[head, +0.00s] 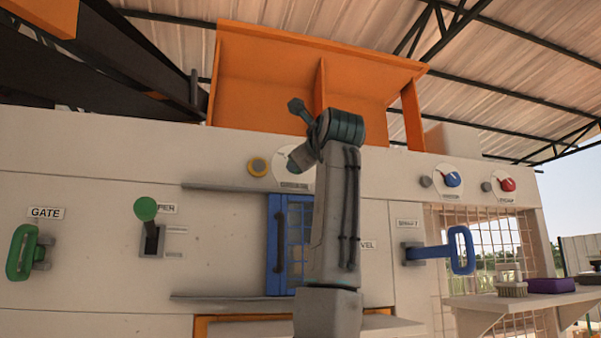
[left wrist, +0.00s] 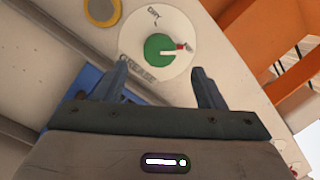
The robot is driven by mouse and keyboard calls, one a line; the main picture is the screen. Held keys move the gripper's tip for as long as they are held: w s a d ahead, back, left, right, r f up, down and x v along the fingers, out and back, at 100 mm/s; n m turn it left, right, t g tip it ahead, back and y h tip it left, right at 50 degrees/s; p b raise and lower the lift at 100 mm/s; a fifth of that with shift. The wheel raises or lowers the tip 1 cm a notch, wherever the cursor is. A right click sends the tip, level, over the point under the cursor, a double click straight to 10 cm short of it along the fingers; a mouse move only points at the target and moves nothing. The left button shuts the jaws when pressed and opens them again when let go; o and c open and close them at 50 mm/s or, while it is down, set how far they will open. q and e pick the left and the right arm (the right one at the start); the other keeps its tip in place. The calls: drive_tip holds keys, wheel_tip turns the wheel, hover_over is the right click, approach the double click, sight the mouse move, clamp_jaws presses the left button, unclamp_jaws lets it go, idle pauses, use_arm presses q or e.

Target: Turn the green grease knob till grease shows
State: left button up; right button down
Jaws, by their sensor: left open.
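The green grease knob (left wrist: 160,48) sits on a round white dial (left wrist: 182,63) marked "DRY" and "GREASE". A pale line on the knob runs toward a small red mark at its right side in the wrist view. My left gripper (left wrist: 161,75) is open and empty. Its two fingers point at the dial, and the knob shows beyond and between the tips, apart from them. In the head view the dial (head: 281,176) is partly hidden behind my left arm, and the fingers cannot be made out. I cannot see any grease. My right gripper is not in view.
A yellow ring (head: 258,167) is left of the dial. Below are a blue door (head: 276,245) and metal rails. Green "GATE" handle (head: 22,252) and green-knobbed lever (head: 146,209) are left. Blue handle (head: 462,250), blue dial (head: 452,180) and red dial (head: 507,184) are right. An orange hopper (head: 270,75) stands above.

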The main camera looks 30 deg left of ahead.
use_arm(q)
drive_tip(key=shift+b+v, duration=0.65)
drive_tip(key=shift+v, duration=1.35)
